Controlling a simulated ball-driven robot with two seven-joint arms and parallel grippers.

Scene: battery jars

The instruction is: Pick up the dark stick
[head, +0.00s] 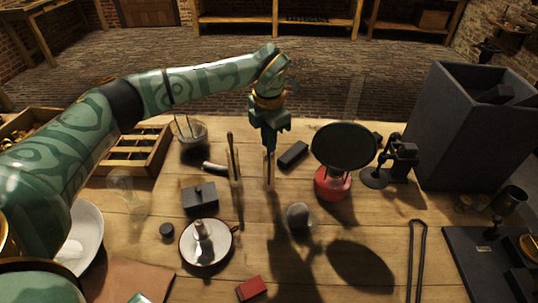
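A short dark bar (293,154) lies flat on the wooden table, slanted, left of the black round disc; it looks most like the dark stick. A thin upright piece with a dark top (230,143) stands further left, and I cannot tell exactly what it is. My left gripper (269,185) hangs pointing down from the arm, just left of the dark bar in the picture and apart from it. Its narrow fingers show close together, nearly edge-on, so their opening is unclear. Nothing is visible held in it. My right gripper is not in view.
A black disc (343,145) rises above a red base (333,184). A grey stone-like lump (299,215), a plate with a candle-like piece (207,242) and a red block (251,288) lie nearer. A tall dark box (455,135) stands right; a wooden tray (150,162) lies left.

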